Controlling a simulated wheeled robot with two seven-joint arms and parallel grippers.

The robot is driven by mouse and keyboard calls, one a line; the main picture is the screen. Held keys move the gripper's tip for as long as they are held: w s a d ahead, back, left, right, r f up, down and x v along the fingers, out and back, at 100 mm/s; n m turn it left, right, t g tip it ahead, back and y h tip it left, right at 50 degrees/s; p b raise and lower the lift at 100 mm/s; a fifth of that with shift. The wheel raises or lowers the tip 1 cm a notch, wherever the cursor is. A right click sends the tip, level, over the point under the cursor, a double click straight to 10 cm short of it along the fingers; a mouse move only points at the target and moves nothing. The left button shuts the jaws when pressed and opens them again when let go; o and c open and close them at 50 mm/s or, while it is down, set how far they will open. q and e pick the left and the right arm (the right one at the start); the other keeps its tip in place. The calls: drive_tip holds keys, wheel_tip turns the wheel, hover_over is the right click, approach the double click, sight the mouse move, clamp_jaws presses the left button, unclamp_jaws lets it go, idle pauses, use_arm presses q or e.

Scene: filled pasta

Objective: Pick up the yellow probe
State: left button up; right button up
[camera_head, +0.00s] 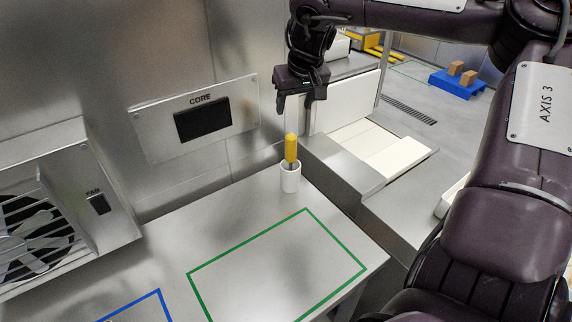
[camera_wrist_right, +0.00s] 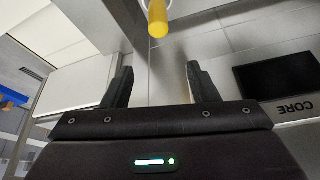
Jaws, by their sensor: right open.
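The yellow probe (camera_head: 291,148) stands upright in a white cup (camera_head: 290,180) near the back right corner of the steel counter. Its lower part is hidden inside the cup. My right gripper (camera_head: 294,110) is above the probe, fingers pointing down, open and empty. In the right wrist view the yellow probe (camera_wrist_right: 158,18) shows at the top edge, beyond the two spread fingertips of my right gripper (camera_wrist_right: 160,75) and apart from them. My left gripper is not in view.
A green outlined rectangle (camera_head: 270,223) and part of a blue outline (camera_head: 160,291) lie on the clear counter (camera_head: 240,260). A panel marked CORE (camera_head: 195,111) is on the wall behind. A fan unit (camera_head: 60,215) is at the left. Steel and white blocks (camera_head: 345,160) stand right of the cup.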

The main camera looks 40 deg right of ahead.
drive_tip(key=b, duration=0.5)
hover_over(290, 143)
drive_tip(key=s, duration=0.1)
drive_tip(key=f, duration=0.7)
drive_tip(key=shift+d, duration=0.2)
drive_tip(key=p+x, duration=0.2)
drive_tip(key=x, duration=0.5)
drive_tip(key=shift+f, duration=0.15)
drive_tip(key=shift+w+f, duration=0.15)
drive_tip(key=shift+f, duration=0.1)
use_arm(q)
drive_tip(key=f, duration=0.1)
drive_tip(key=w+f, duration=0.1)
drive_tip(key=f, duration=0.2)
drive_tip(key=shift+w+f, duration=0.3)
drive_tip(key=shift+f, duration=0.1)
use_arm(e)
drive_tip(key=shift+c, duration=0.3)
drive_tip(key=c, duration=1)
drive_tip(key=shift+r, duration=0.15)
drive_tip(key=shift+c, duration=0.2)
